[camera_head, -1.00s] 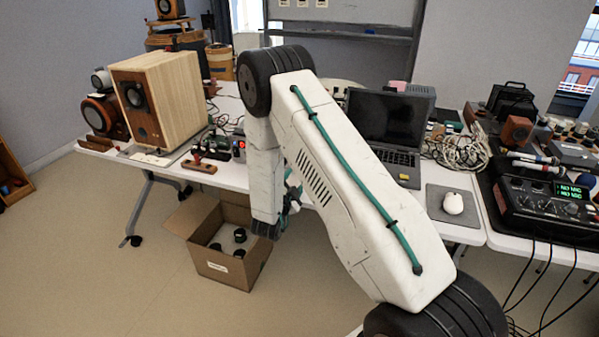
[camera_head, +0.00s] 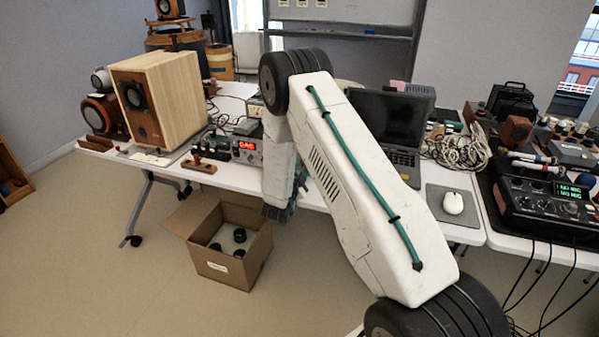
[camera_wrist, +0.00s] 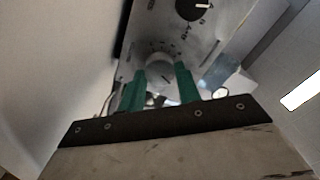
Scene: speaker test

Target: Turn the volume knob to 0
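In the wrist view, a silver front panel (camera_wrist: 200,45) fills the upper middle. A small silver knob (camera_wrist: 159,73) with printed marks around it sits between the green fingertips of my gripper (camera_wrist: 160,76). The fingers are apart, with no clear grip on the knob; whether either touches it I cannot tell. A larger black knob (camera_wrist: 193,8) with a white pointer line is above right. No readable label shows which is the volume knob. In the head view, a silver device (camera_head: 246,150) with a red display stands left of my arm, partly hidden. My gripper (camera_head: 277,211) is low at the table's front edge.
A wooden speaker (camera_head: 160,100) stands left of the silver device, with small parts between. A laptop (camera_head: 390,125) and mouse (camera_head: 453,203) are right of my arm. An open cardboard box (camera_head: 222,265) is on the floor below.

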